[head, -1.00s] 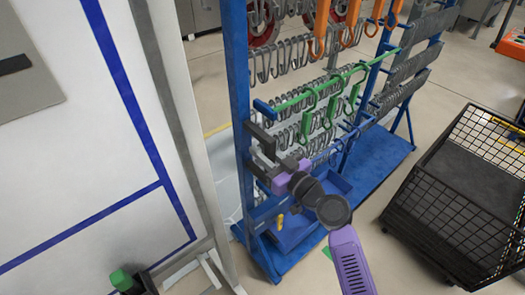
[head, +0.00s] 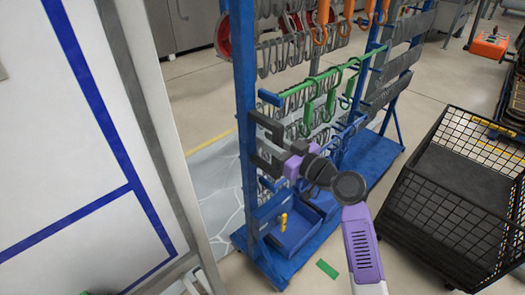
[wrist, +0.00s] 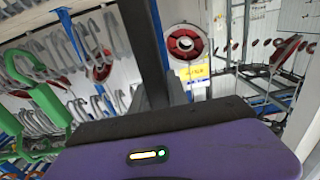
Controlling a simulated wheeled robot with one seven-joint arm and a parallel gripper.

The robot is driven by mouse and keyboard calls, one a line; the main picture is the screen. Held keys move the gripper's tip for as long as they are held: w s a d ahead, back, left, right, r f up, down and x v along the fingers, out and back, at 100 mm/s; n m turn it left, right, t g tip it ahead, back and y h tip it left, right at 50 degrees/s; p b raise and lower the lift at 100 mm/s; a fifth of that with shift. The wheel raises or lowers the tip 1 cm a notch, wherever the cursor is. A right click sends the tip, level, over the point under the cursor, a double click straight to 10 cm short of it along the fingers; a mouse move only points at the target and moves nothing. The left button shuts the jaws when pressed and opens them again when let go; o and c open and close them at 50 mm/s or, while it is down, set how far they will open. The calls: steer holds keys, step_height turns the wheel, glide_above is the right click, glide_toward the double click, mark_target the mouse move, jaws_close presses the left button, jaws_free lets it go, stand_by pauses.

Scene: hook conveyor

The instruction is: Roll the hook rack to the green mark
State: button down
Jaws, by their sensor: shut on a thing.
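The hook rack (head: 245,95) is a blue wheeled frame hung with rows of grey, green and orange hooks. It stands upright in the middle of the head view. My gripper (head: 259,143) is shut on its near left blue post, with the dark jaws reaching to the post. The green mark (head: 327,268) is a small patch on the floor, just right of the rack's base and apart from it. In the wrist view, green hooks (wrist: 40,100) and grey hooks hang at the left. My gripper's dark fingers there partly hide the post.
A black wire cart (head: 450,190) stands on the right, near the rack's base. A large white board (head: 75,170) with blue lines fills the left. A blue bin (head: 295,235) sits on the rack's base. Bare floor shows around the green mark.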

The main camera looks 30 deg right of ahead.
steer(key=w+d+b, duration=0.1)
steer(key=d+b, duration=0.2)
steer(key=d, duration=0.2)
steer(key=shift+w+d, duration=0.4)
steer(key=c, duration=1.3)
jaws_free()
steer(key=shift+s, duration=0.15)
steer(key=b+v, duration=0.1)
steer(key=v, duration=0.6)
steer(key=shift+s, duration=0.3)
